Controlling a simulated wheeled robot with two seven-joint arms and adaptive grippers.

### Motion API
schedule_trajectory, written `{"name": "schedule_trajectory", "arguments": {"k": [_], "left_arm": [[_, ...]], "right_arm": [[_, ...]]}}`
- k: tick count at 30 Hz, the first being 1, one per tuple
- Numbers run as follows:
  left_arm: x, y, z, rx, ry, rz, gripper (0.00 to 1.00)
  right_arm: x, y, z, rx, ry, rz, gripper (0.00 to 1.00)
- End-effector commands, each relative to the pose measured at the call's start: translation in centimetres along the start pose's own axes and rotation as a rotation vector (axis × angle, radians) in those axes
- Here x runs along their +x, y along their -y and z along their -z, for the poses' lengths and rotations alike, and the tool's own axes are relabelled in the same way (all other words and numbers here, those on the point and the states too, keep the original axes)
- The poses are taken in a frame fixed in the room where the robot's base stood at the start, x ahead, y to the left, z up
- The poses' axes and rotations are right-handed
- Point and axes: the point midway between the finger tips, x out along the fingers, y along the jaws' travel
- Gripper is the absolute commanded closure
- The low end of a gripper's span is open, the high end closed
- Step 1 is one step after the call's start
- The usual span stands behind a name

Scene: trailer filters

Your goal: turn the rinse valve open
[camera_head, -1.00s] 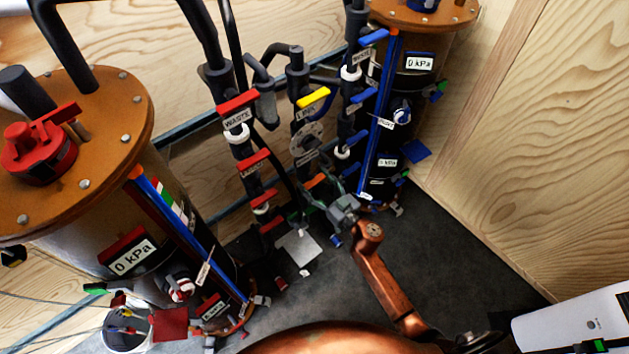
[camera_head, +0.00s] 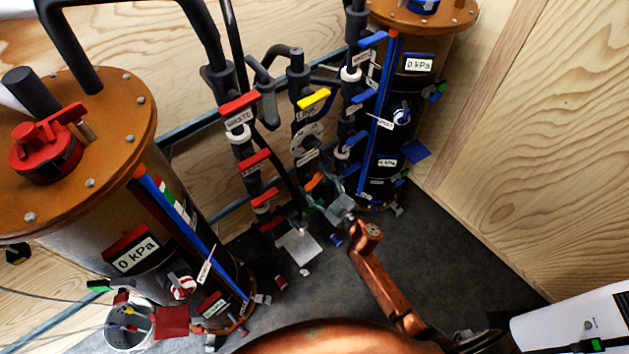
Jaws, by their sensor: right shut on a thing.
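A small orange valve handle (camera_head: 313,184) sits low on the middle pipe column, below a yellow handle (camera_head: 314,98). I cannot read a rinse label on it. My right gripper (camera_head: 324,200) reaches it from the lower right and is shut on it; the fingers partly hide the handle. The orange handle stands at a slant. My left gripper is not in view.
Red handles (camera_head: 240,104) line the left pipe column and blue handles (camera_head: 372,39) the right one. A large tank with a brown lid (camera_head: 110,110) stands at the left, another (camera_head: 430,14) at the back right. Dark floor (camera_head: 470,240) is clear at the right.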

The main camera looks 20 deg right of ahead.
Motion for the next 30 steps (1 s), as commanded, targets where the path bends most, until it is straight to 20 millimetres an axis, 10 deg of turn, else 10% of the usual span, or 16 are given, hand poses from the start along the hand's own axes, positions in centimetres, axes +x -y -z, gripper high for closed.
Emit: {"name": "schedule_trajectory", "arguments": {"k": [30], "left_arm": [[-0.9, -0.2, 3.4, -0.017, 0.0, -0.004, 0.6]], "right_arm": [[0.0, 0.7, -0.4, -0.9, 0.0, 0.003, 0.61]]}}
